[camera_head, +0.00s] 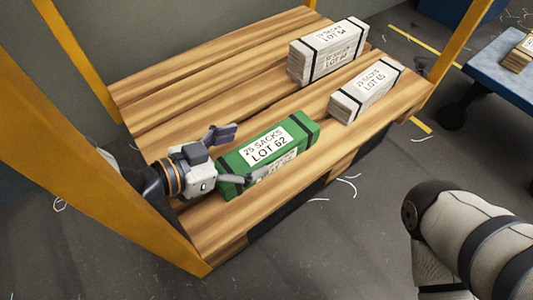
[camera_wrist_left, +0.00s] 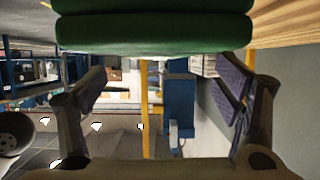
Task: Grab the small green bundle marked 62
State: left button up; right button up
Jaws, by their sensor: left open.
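The green bundle (camera_head: 268,146) lies on the wooden slatted platform (camera_head: 165,96), with black straps and a white label reading "25 SACKS LOT 62". My left gripper (camera_head: 240,156) is at the bundle's left end, its fingers spread apart. One finger is behind the bundle and the other is along its front side. In the left wrist view the green bundle (camera_wrist_left: 155,32) fills the top, above the space between the two open fingers (camera_wrist_left: 165,95). Whether either finger touches the bundle cannot be told. My right gripper is not in view; only my right arm shows at lower right.
A larger white bundle marked LOT 64 (camera_head: 328,50) and a smaller white one marked LOT 65 (camera_head: 366,90) lie farther right on the platform. Yellow posts (camera_head: 90,140) stand at its corners. A blue table (camera_head: 500,75) stands at the right.

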aim_at(262, 148)
pick_arm(q)
jog(key=b+x, duration=0.2)
jog(key=x, duration=0.3)
jog(key=shift+s+f, duration=0.1)
jog(key=shift+s, duration=0.05)
jog(key=c, duration=1.7)
